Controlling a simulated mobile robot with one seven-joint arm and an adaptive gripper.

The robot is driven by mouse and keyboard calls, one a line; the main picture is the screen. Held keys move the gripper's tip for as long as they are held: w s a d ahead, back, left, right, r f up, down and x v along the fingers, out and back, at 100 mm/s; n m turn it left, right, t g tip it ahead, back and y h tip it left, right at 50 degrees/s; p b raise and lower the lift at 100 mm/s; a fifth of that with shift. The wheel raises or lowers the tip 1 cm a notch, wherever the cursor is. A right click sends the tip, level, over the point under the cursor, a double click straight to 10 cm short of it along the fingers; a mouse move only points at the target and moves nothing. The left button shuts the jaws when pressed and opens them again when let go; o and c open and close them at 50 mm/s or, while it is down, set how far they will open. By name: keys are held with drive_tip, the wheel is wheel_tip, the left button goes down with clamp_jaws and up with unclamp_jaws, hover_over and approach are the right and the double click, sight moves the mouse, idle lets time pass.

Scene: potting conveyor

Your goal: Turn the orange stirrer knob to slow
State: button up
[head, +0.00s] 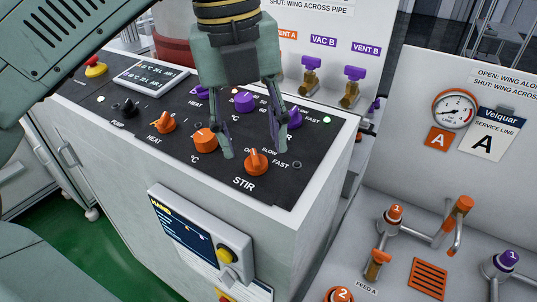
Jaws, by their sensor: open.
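The orange stirrer knob (256,164) sits at the front right of the dark control panel, above the STIR label. Its marks read OFF, SLOW and FAST, partly covered by the knob and my gripper. Its pointer direction is too small to read surely. My gripper (257,146) comes down from above, open and empty, with one finger to the left of the knob and the other to its right and behind. I cannot tell whether either finger touches it.
Two more orange knobs, the HEAT knob (163,123) and a °C knob (205,139), stand to the left. Purple knobs (245,101) sit behind, close to the fingers. A red-and-yellow stop button (95,67) is at the panel's far left. A yellow-knobbed box (200,240) hangs on the front.

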sight(253, 161)
drive_tip(key=shift+w+d+f, duration=0.1)
drive_tip(key=shift+d+f, duration=0.05)
drive_tip(key=shift+f, duration=2)
drive_tip(key=shift+c, duration=0.2)
drive_tip(key=c, duration=1)
drive_tip(key=shift+c, duration=0.2)
drive_tip(key=shift+m, duration=0.4)
drive_tip(key=m+b, duration=0.1)
drive_tip(key=m, duration=0.2)
drive_tip(key=shift+m+y, duration=0.3)
drive_tip(key=shift+w+a+m, duration=0.1)
drive_tip(key=shift+a+m, duration=0.05)
drive_tip(key=shift+m, duration=0.9)
drive_tip(key=shift+a+m, duration=0.15)
drive_tip(key=shift+m, duration=0.9)
